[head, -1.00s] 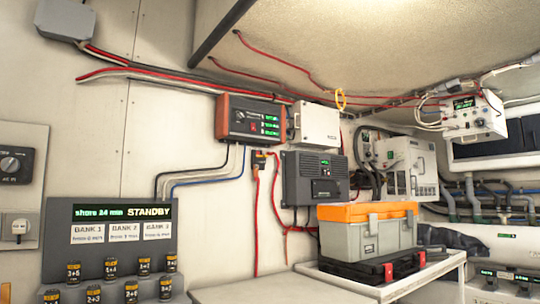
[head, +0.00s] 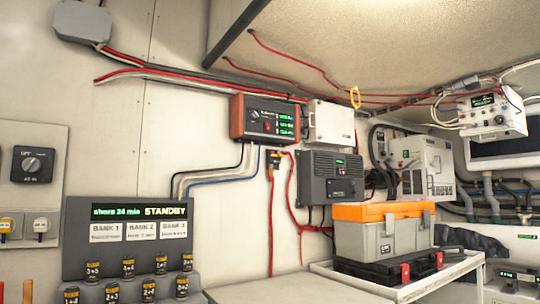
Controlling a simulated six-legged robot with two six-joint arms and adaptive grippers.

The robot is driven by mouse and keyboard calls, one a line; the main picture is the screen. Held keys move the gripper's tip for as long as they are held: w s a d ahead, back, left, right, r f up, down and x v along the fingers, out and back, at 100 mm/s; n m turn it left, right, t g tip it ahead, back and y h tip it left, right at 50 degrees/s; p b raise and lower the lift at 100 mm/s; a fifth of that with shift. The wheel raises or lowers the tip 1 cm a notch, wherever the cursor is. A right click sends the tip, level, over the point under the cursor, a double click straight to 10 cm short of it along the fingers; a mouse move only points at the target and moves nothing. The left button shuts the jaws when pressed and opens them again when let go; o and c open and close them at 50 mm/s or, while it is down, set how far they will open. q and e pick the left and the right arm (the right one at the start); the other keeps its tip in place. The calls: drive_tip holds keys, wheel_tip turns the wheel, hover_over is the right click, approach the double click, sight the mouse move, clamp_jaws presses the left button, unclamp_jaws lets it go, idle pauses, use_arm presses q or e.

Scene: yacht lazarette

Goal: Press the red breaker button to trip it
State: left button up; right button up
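No clearly recognisable red breaker button shows in the head view. A dark box with red-orange ends (head: 265,119) is on the wall near the middle; it has a knob, green readouts and a small red spot too small to identify. Neither of my grippers is in view.
A grey display console (head: 72,262) reading STANDBY stands at lower left, with several black cylinders in front. Cables run along the wall.

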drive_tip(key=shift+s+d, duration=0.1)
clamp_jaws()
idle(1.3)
